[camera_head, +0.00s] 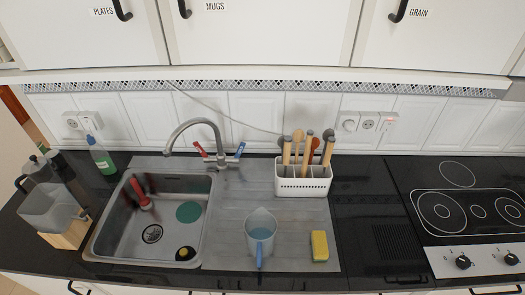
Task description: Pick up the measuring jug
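The measuring jug (261,226) stands on the steel drainboard to the right of the sink basin. It is a clear, greyish-blue jug with its open top facing up. Its blue handle (259,256) points toward the front edge of the counter. Nothing covers the jug. Neither of my grippers shows in the head view.
A yellow-green sponge (319,246) lies right of the jug. A white utensil holder (303,184) stands behind it. The sink (107,227) with its faucet (207,125) is to the left. A stove (466,211) is far right; cabinets (265,40) hang above.

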